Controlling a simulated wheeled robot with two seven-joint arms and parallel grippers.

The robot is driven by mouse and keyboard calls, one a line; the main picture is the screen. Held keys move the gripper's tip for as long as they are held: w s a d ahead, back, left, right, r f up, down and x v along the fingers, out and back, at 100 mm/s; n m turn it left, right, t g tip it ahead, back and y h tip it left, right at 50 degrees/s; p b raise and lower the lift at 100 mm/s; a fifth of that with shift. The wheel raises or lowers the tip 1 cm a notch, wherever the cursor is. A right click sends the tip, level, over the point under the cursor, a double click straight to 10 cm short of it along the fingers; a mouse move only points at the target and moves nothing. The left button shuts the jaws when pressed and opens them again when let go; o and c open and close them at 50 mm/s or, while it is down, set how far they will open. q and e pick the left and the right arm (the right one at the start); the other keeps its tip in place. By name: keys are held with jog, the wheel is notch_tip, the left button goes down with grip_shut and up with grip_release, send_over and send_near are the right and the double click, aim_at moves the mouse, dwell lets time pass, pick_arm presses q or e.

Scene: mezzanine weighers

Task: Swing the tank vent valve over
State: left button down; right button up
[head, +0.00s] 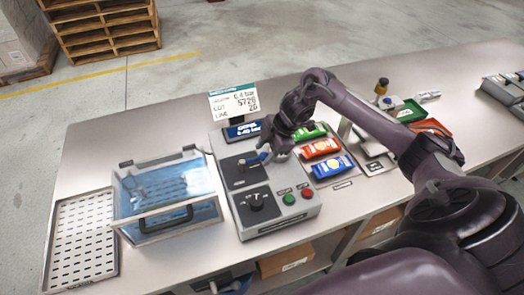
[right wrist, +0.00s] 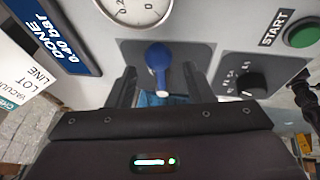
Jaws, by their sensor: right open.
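The vent valve has a blue lever (head: 254,158) on a dark plate of the grey control box (head: 290,214). In the right wrist view the blue lever (right wrist: 158,58) points toward my gripper, its rounded end near a dark plate. My right gripper (head: 266,155) is open above the box. In the right wrist view its two dark fingers (right wrist: 158,88) stand on either side of the lever, with gaps at both sides. The clear tank (head: 165,196) with blue water stands left of the box. My left gripper is not in view.
A black dial (head: 256,201) and green and red buttons (head: 289,199) sit near the lever. A gauge (right wrist: 136,8) and a display reading DONE 0.40 bar (right wrist: 62,38) are beside it. Colored packs (head: 319,149) lie right of it. A perforated tray (head: 80,238) lies far left.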

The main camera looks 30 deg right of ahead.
jog(key=shift+x, duration=0.85)
jog(key=shift+f, duration=0.1)
jog(key=shift+w, duration=0.1)
jog(key=c, duration=0.8)
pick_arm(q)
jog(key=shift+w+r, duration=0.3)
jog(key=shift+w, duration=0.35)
pick_arm(e)
grip_shut()
